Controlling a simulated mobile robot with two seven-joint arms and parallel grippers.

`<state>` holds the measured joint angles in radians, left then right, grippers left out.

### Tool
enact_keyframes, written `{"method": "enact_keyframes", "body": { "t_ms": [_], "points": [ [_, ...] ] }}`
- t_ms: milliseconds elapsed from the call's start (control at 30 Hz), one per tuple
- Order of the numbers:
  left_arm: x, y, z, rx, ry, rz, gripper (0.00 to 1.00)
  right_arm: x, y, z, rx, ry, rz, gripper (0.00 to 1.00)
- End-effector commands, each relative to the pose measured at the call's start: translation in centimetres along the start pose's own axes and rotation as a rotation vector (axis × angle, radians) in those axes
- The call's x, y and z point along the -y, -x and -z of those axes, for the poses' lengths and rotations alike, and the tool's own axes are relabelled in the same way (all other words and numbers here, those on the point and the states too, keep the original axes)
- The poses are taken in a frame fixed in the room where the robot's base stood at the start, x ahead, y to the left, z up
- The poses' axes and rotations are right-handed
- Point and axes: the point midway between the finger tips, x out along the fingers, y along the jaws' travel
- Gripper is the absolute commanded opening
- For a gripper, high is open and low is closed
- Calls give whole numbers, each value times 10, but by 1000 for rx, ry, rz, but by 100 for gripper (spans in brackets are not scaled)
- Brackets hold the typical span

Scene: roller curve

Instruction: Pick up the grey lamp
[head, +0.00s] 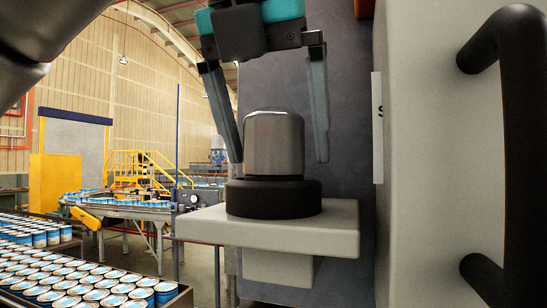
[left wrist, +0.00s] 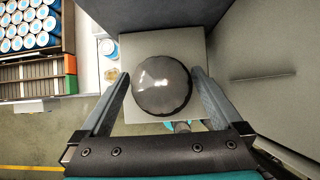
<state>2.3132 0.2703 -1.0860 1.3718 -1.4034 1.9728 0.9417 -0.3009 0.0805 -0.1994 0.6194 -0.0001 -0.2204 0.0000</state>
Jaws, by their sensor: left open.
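The grey lamp (head: 274,145) is a shiny grey dome on a wide black base (head: 273,198). It stands upright on a pale bracket shelf (head: 340,232). My left gripper (head: 280,160) points down from above, open, with one finger on each side of the dome. In the head view there are gaps between the fingers and the dome. The left wrist view shows the dome (left wrist: 161,86) from above between the two fingers (left wrist: 160,92). My right gripper is not in view.
A dark grey panel (head: 345,110) rises behind the lamp. A pale cabinet (head: 440,190) with a thick black handle (head: 515,150) stands close on the right. Trays of blue-and-white cans (head: 85,285) fill the lower left, with yellow railings (head: 135,165) beyond.

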Motion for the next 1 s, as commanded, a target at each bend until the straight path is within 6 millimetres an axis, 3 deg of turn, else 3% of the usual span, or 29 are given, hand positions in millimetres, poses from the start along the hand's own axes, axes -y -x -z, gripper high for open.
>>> {"method": "enact_keyframes", "body": {
  "t_ms": [133,900,1000],
  "points": [
    [0,0,0,0,1,0,100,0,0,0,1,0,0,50],
    [0,1,0,0,1,0,13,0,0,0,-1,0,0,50],
    [0,1,0,1,1,1,7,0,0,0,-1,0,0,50]
  ]
}}
